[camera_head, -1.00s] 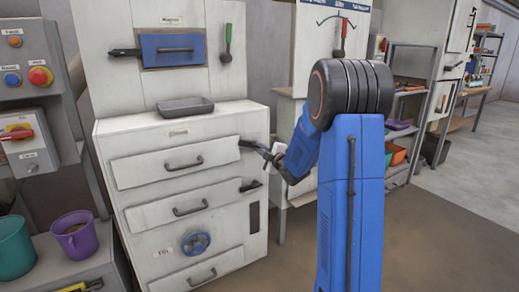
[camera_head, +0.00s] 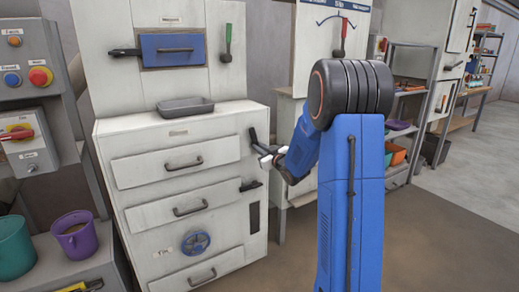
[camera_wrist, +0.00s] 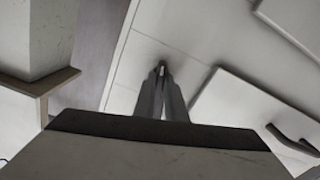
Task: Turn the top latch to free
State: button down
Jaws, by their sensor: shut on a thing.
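The top latch (camera_head: 254,140) is a dark bar at the upper right of the white drawer cabinet's front, beside the top drawer (camera_head: 172,162). It stands steeply tilted, its upper end pointing up and its lower end at my jaws. My gripper (camera_head: 267,157) is shut on the latch's lower end. In the wrist view my gripper's two grey fingers (camera_wrist: 162,88) are close together against the white cabinet face, with a small dark bit of the latch (camera_wrist: 162,66) at their tips. Most of the latch is hidden there.
A second dark latch (camera_head: 250,185) lies level below, beside the middle drawer (camera_head: 190,209). A grey tray (camera_head: 185,106) sits on the cabinet top. A blue flap (camera_head: 174,50) is above. Shelves (camera_head: 408,100) stand to the right; floor (camera_head: 440,220) there is clear.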

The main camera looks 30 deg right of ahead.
jog(key=shift+f+m, duration=0.1)
jog(key=shift+m, duration=1.4)
jog(key=c, duration=1.8)
grip_release()
jog(key=shift+s, duration=0.15)
jog(key=s, duration=1.7)
jog(key=shift+d, duration=0.25)
jog(key=shift+s, duration=0.1)
